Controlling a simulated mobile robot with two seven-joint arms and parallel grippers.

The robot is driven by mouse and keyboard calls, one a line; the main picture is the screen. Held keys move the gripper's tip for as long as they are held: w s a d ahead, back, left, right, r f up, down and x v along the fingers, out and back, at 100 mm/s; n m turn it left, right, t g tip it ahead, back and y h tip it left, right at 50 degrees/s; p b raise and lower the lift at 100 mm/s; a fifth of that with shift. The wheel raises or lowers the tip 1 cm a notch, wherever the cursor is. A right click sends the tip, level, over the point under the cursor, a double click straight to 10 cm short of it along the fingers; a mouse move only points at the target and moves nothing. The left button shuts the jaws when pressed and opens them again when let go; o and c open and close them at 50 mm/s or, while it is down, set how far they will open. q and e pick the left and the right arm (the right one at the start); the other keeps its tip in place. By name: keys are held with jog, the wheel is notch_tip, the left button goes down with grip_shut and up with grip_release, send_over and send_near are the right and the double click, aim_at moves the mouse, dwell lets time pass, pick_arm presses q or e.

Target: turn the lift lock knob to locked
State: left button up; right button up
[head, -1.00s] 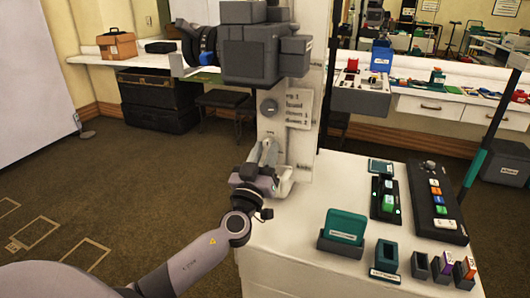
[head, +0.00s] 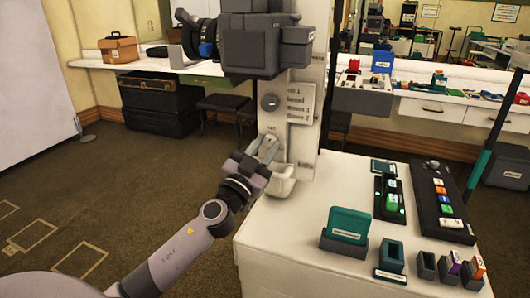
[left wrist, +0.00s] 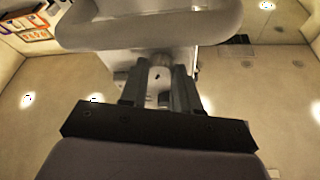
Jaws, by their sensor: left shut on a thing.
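The lift lock knob (left wrist: 159,77) shows in the left wrist view as a small pale piece between my two fingers. In the head view my fingers hide it, low on the white column (head: 305,140). My left gripper (head: 268,146) is at the column's front face, and its fingers are shut on the knob. The left gripper also shows in the left wrist view (left wrist: 159,88), with one dark finger on each side of the knob. The knob's pointer and setting cannot be read. My right gripper is not in view.
A grey camera (head: 250,45) is mounted higher. A pale curved bracket (head: 281,183) is just below my gripper. The white table (head: 290,245) holds control panels and holders.

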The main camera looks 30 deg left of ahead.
pick_arm(q)
jog(key=m, duration=0.1)
jog(key=m+h+p, duration=0.1)
jog(key=m+h, duration=0.1)
jog(key=m, duration=0.1)
jog(key=shift+a+r+g+p, duration=0.1)
jog(key=shift+r+g+p, duration=0.2)
jog(key=shift+p, duration=0.05)
jog(key=m+p, duration=0.2)
jog(key=m+g+h+p, duration=0.1)
jog(key=m, duration=0.1)
jog(key=shift+r+m+p, duration=0.2)
jog(key=shift+m+p, duration=0.1)
jog(key=shift+p, duration=0.1)
jog(key=shift+a+m+h+p, duration=0.1)
jog(key=shift+m+h+p, duration=0.3)
jog(key=shift+m+p, duration=0.15)
jog(key=m+g+p, duration=0.1)
jog(key=m+p, duration=0.2)
jog(key=p, duration=0.1)
jog(key=shift+r+m+g+h+p, duration=0.1)
jog(key=shift+m+g+h+p, duration=0.2)
jog(key=shift+m+g+h, duration=0.1)
jog(key=shift+m+p, duration=0.65)
jog(key=shift+p, duration=0.1)
jog(key=shift+f+g, duration=0.2)
jog(key=shift+g, duration=0.1)
jog(key=o, duration=1.1)
jog(key=shift+c, duration=0.2)
